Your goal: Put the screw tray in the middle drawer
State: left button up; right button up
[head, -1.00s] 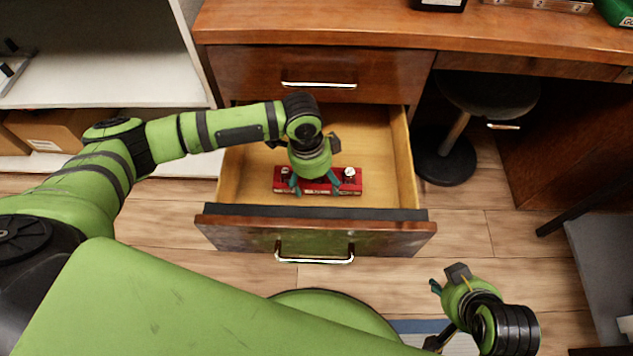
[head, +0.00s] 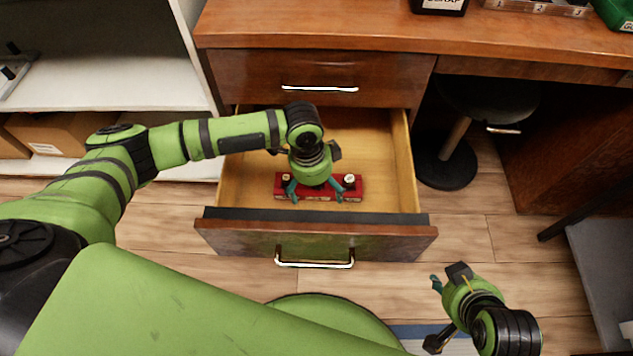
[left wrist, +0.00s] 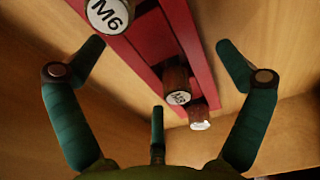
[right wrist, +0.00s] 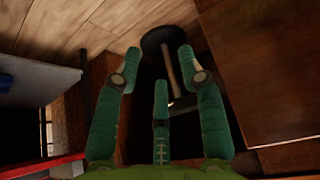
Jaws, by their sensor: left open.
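The red screw tray (head: 325,195) lies inside the open drawer (head: 250,185), towards its front panel. In the left wrist view the tray (left wrist: 200,50) carries several round containers with white lids, one marked M6 (left wrist: 109,14). My left gripper (head: 314,196) is right above the tray, pointing down. In its wrist view the fingers (left wrist: 160,75) are spread wide with the tray beyond them, not clamped. My right gripper (head: 437,312) hangs to the right of the drawer, over the floor. Its fingers (right wrist: 160,75) are apart with nothing between them.
A closed drawer (head: 320,78) sits above the open one, under the wooden desk top (head: 330,25). A black stool (head: 447,160) stands right of the drawer. White shelves (head: 110,85) with a cardboard box (head: 60,133) are at the left. The floor in front of the drawer is partly clear.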

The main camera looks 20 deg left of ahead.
aim_at(311, 188)
pick_arm(q)
jog(key=shift+r, duration=0.25)
notch_tip(311, 188, up, 2)
jog(key=shift+a+r+p, duration=0.15)
jog(key=shift+p, duration=0.4)
notch_tip(311, 188, up, 10)
jog(key=a+p, duration=0.1)
jog(key=p, duration=0.2)
jog(key=shift+s+f, duration=0.15)
jog(key=shift+f, duration=0.1)
pick_arm(e)
jog(key=s+d+f+g, duration=0.1)
jog(key=s+f+g, duration=0.2)
jog(key=f, duration=0.7)
jog(key=shift+s+f+h, duration=0.25)
jog(key=shift+f+h, duration=0.05)
jog(key=shift+f, duration=0.05)
